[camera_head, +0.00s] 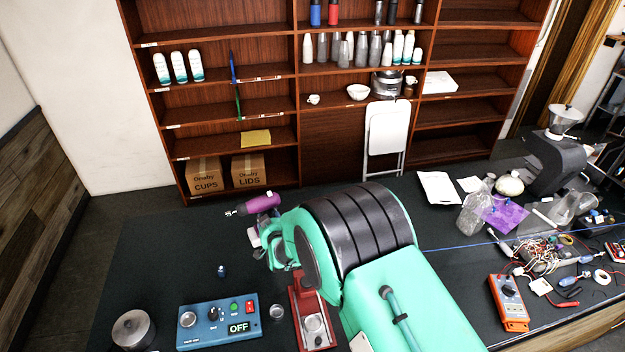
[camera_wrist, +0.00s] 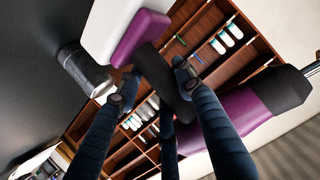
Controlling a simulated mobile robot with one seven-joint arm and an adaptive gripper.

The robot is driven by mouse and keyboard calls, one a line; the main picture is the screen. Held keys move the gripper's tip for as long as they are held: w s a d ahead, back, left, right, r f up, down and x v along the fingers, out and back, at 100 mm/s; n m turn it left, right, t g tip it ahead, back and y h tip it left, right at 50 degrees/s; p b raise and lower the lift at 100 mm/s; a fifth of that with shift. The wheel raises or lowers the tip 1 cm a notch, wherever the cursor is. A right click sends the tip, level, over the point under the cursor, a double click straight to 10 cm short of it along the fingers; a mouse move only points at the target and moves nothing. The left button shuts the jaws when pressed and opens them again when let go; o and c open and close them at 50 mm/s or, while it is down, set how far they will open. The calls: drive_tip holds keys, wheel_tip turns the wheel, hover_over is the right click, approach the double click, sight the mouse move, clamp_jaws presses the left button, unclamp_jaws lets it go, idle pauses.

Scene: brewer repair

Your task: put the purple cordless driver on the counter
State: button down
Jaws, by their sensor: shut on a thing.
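The purple cordless driver (camera_head: 262,202) is held in the air over the far left part of the dark counter (camera_head: 150,255) in the head view. Its dark tip points left. In the wrist view, my gripper (camera_wrist: 157,80) is shut on the driver's black grip, with dark blue fingers on either side. The purple body (camera_wrist: 240,118) lies to the right there, and the purple base with a white block is at the top. The gap between driver and counter is hard to judge.
A blue control box (camera_head: 219,322) marked OFF, a metal pitcher (camera_head: 134,330) and a red stand (camera_head: 310,318) are near the front. An orange multimeter (camera_head: 509,303), wires and a grinder (camera_head: 556,165) are at right. The counter's left part has bare room.

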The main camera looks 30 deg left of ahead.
drive_tip(key=shift+w+r, duration=0.1)
drive_tip(key=shift+r, duration=0.1)
drive_tip(key=w+d+m+t+h+b, duration=0.1)
drive_tip(key=w+d+m+h+b, duration=0.15)
drive_tip(key=w+d, duration=0.8)
drive_tip(key=w+d+m+t+h+b, duration=0.2)
drive_tip(key=w+d+b, duration=0.15)
drive_tip(key=d, duration=1.35)
drive_tip(key=w+d+m+t+h+b, duration=0.1)
drive_tip(key=w+d+m+h+b, duration=0.1)
drive_tip(key=w+d, duration=0.9)
drive_tip(key=s+d+m+h+b, duration=0.2)
drive_tip(key=d+b, duration=0.1)
drive_tip(key=d, duration=1.2)
drive_tip(key=s+d+f+m+h+b, duration=0.1)
drive_tip(key=s+d+m+h+b, duration=0.1)
drive_tip(key=d, duration=1.4)
drive_tip(key=s+d+f+m+h+b, duration=0.1)
drive_tip(key=s+d+m+h+b, duration=0.1)
drive_tip(key=d, duration=1.3)
drive_tip(key=shift+s+d+m+h+b, duration=0.35)
drive_tip(key=shift+s+h+b, duration=0.5)
drive_tip(key=shift+s, duration=0.3)
drive_tip(key=shift+a, duration=0.15)
